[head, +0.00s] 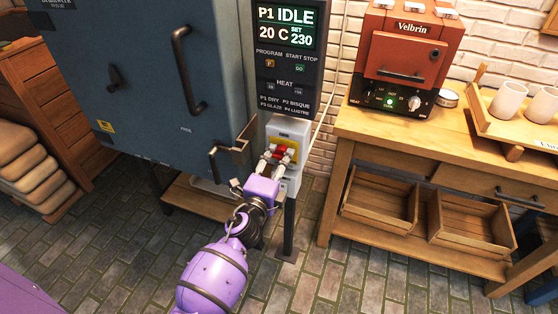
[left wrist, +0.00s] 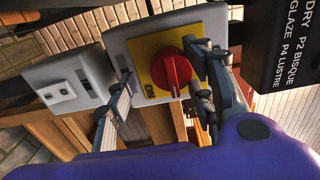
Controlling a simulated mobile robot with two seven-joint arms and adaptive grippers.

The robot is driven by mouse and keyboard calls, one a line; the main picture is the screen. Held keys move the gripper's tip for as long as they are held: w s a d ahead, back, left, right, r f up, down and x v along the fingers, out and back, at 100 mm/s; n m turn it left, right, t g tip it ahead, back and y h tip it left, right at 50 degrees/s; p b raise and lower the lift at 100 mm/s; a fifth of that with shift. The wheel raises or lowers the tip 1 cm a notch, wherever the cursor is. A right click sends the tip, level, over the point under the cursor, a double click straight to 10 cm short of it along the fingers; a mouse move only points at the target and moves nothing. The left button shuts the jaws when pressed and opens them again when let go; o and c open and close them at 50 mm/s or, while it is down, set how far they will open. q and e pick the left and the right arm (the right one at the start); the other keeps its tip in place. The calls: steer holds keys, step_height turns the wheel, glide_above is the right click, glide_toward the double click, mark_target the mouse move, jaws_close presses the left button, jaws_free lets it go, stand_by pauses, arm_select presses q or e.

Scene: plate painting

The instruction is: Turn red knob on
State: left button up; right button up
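The red knob (head: 283,151) sits on a yellow plate (head: 290,141) on a pale grey switch box (head: 288,128), under the kiln's control panel. In the left wrist view the red knob (left wrist: 172,73) is round with a raised grip bar, and "ON" is lettered on the yellow plate (left wrist: 150,76). My left gripper (head: 278,158) is at the knob with its fingers apart on either side. In the left wrist view the right finger is close to the knob's edge, contact unclear, and the left finger stands clear of it. My right gripper is not in view.
The control panel (head: 287,60) reads "P1 IDLE", 20 C, set 230. The blue-grey kiln (head: 150,80) with door handles stands left of the box. A grey socket box (left wrist: 65,88) is beside the switch box. A wooden bench (head: 375,128) with a small red oven (head: 405,50) stands right.

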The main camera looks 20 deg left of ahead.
arm_select(q)
steer(key=shift+d+r, duration=0.1)
steer(key=shift+r, duration=0.15)
steer(key=s, duration=1.2)
steer(key=shift+a, duration=0.2)
